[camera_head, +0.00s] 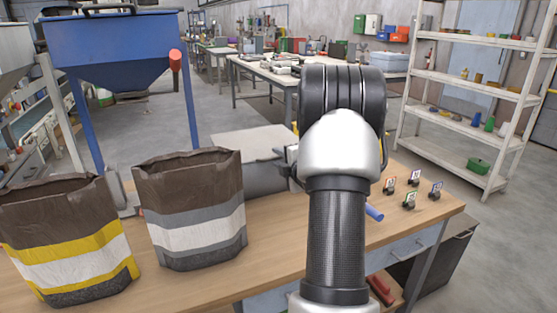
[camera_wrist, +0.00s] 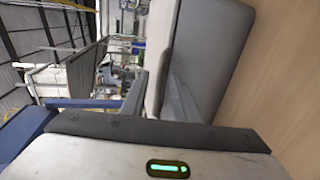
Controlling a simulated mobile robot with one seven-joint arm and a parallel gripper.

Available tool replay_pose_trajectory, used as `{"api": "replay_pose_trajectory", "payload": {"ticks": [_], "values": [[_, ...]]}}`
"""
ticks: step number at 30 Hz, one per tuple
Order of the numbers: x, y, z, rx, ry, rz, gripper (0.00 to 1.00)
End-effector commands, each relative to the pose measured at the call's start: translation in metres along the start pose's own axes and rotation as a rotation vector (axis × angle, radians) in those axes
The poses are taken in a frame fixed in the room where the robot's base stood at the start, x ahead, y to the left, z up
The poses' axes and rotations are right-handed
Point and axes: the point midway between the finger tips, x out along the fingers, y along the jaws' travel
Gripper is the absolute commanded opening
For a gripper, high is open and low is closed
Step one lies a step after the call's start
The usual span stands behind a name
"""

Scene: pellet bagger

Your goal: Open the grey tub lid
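The grey tub (camera_head: 264,179) stands on the wooden bench, partly hidden behind my arm. Its pale grey lid (camera_head: 246,144) lies flat across the top and looks closed. In the wrist view, which is turned sideways, the tub's dark wall (camera_wrist: 222,50) and the lid's edge (camera_wrist: 157,60) are close in front of me. My gripper (camera_wrist: 157,98) is open, its two fingers apart on either side of the lid's edge. I cannot tell whether they touch it. In the head view my gripper is mostly hidden by my arm, beside the tub's right side.
Two open bags, one yellow-striped (camera_head: 72,248) and one grey-striped (camera_head: 195,216), stand left on the bench (camera_head: 225,287). A blue hopper (camera_head: 115,50) rises behind. A blue cylinder (camera_head: 374,212) and several small tagged holders (camera_head: 409,200) lie right of my arm.

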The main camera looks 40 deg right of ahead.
Motion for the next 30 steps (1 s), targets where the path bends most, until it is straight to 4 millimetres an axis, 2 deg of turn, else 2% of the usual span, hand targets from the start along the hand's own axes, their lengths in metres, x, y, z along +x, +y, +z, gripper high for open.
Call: {"api": "replay_pose_trajectory", "payload": {"ticks": [11,16,25,30], "values": [[0.006,0.001,0.000,0.001,0.000,0.001,0.28],[0.006,0.001,0.000,0.001,0.000,0.001,0.00],[0.005,0.002,0.000,0.000,-0.001,-0.001,0.00],[0.002,0.015,-0.003,0.001,-0.001,-0.025,0.00]]}}
